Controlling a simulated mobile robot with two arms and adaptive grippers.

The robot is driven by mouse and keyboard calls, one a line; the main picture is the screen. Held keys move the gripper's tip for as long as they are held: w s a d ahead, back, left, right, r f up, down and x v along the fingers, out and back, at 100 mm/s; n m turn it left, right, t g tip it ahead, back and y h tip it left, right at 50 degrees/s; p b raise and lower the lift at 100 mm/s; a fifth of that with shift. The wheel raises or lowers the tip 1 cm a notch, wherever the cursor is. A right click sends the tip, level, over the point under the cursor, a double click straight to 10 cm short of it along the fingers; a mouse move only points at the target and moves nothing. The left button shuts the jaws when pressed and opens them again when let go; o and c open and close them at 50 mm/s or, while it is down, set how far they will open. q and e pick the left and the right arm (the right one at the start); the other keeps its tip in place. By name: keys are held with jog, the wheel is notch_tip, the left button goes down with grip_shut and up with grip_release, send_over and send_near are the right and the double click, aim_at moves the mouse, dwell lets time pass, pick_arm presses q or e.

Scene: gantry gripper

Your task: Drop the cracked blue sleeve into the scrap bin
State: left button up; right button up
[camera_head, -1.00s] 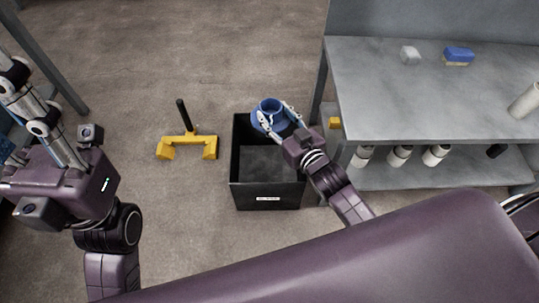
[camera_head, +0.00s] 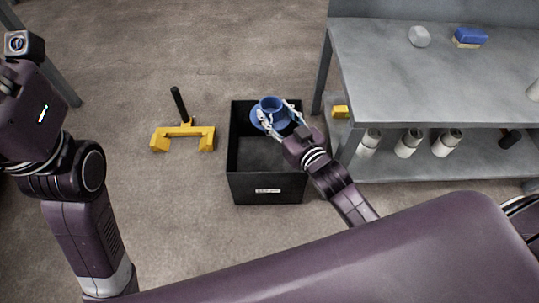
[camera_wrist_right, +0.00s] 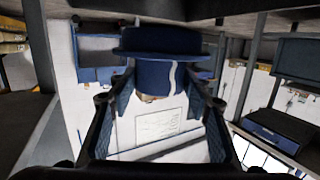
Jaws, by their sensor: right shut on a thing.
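The blue sleeve (camera_head: 270,104) is a short tube with a wide flange. My right gripper (camera_head: 277,114) is shut on it, one finger on each side, and holds it over the back right part of the scrap bin's opening. The scrap bin (camera_head: 267,188) is a black open box on the floor with a white label on its front. In the right wrist view the sleeve (camera_wrist_right: 160,75) sits between the two fingers, and a pale line runs down its side. My left arm shows at the left edge; its fingers are outside the picture.
A yellow forked piece with a black handle (camera_head: 185,138) is on the floor left of the bin. A grey bench (camera_head: 400,80) stands to the right, with a blue-and-tan block (camera_head: 470,37) and a whitish piece (camera_head: 419,36) on top. Several white cylinders (camera_head: 408,142) stand on its lower shelf.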

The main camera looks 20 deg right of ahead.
jog(key=shift+r, duration=0.1)
jog(key=o, duration=1.4)
jog(key=shift+s, duration=0.15)
jog(key=v, duration=1.1)
jog(key=shift+s+d, duration=0.15)
jog(key=shift+s, duration=0.2)
jog(key=shift+r, duration=0.1)
